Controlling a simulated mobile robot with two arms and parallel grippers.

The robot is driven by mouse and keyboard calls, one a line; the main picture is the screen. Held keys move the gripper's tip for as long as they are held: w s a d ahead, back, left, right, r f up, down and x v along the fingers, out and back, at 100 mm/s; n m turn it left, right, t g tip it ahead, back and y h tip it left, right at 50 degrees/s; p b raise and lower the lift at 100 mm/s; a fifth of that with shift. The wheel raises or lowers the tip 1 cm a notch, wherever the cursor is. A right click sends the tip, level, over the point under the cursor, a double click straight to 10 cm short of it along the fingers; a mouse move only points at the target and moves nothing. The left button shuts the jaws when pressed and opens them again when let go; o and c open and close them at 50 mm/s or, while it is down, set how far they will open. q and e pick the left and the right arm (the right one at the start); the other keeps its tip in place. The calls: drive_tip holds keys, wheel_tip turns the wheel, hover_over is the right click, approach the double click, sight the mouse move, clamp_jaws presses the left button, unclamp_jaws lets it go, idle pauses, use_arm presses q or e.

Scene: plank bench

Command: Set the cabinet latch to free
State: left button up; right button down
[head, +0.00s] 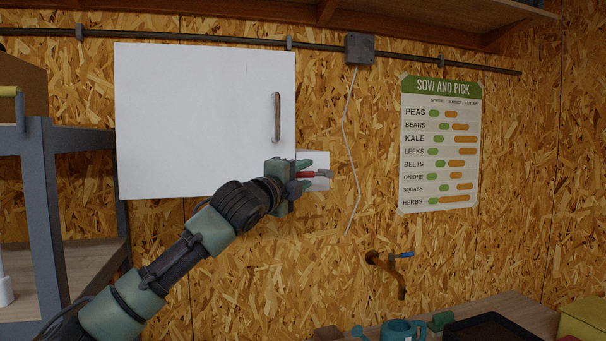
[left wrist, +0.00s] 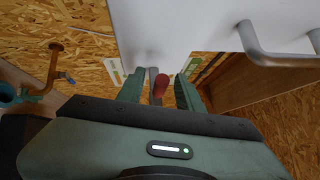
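The white cabinet (head: 200,110) hangs on the wall with its door shut and a grey bar handle (head: 277,118). At its lower right edge is a pale latch plate (head: 321,160) with a latch lever that has a red grip (head: 307,174) and a grey end pointing right. My left gripper (head: 307,174) is at the latch, its fingers on either side of the red grip. In the left wrist view, the red grip (left wrist: 160,87) stands between the open fingers (left wrist: 160,92), with gaps showing beside it. The plate is partly hidden by the gripper. My right gripper is not in view.
A grey shelf rack (head: 50,200) stands at the left. A cable (head: 350,130) runs down the wall right of the latch.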

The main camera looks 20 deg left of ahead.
use_arm(q)
clamp_jaws()
drive_tip(key=shift+f, duration=0.1)
idle(1.2)
